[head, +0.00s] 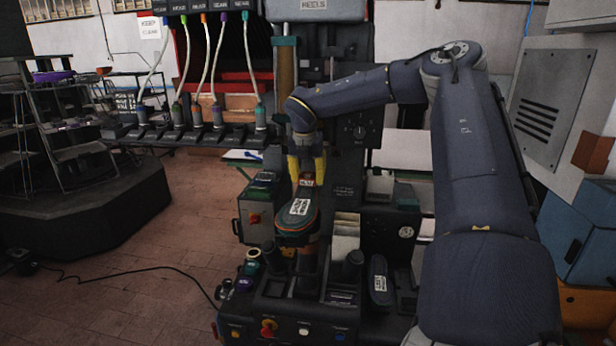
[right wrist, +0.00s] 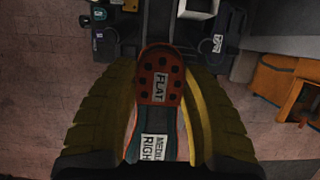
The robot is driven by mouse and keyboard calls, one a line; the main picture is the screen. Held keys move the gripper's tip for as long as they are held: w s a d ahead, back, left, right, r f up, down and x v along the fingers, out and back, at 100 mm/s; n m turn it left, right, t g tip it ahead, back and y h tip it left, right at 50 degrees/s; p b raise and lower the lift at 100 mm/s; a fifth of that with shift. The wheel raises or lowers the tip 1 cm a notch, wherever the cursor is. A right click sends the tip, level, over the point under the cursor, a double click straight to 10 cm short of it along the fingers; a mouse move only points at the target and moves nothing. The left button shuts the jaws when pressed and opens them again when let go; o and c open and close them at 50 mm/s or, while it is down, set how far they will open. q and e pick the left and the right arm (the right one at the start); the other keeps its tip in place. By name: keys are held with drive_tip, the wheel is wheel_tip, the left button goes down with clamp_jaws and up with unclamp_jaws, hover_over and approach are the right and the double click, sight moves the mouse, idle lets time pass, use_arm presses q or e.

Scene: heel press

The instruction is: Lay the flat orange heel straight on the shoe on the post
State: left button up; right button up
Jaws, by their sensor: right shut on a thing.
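My right gripper (head: 307,172) points down with its yellow fingers at the far end of the shoe. It is shut on the flat orange heel (right wrist: 160,75), a reddish-orange piece with dark holes and a "FLAT" label, which also shows in the head view (head: 306,181). The shoe (head: 297,212), green and orange with a white label, sits sole up on the post (head: 309,262). In the right wrist view the shoe (right wrist: 153,148) lies under the heel, roughly in line with it. I cannot tell whether heel and shoe touch. My left gripper is out of view.
The dark machine bench (head: 290,312) around the post carries knobs, buttons and cups. A black shoe-shaped piece (head: 380,282) stands to the right of the post. A rack with several hosed nozzles (head: 200,132) is at the back left. The floor at left is open, crossed by a cable.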

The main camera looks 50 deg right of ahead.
drive_tip(key=shift+f, duration=0.4)
drive_tip(key=o, duration=1.2)
drive_tip(key=shift+a+r, duration=0.15)
drive_tip(key=shift+r, duration=0.45)
drive_tip(key=shift+s+a+r, duration=0.2)
drive_tip(key=shift+a+r, duration=0.1)
drive_tip(key=shift+r, duration=0.15)
drive_tip(key=shift+s+a+r, duration=0.2)
drive_tip(key=shift+a+r, duration=0.1)
drive_tip(key=shift+r, duration=0.15)
drive_tip(key=s+a, duration=0.2)
drive_tip(key=a, duration=0.1)
drive_tip(key=s+a, duration=0.1)
drive_tip(key=a, duration=0.2)
drive_tip(key=s+a, duration=0.2)
drive_tip(key=a, duration=0.1)
drive_tip(key=shift+s+a+f, duration=0.1)
drive_tip(key=shift+s+a, duration=0.25)
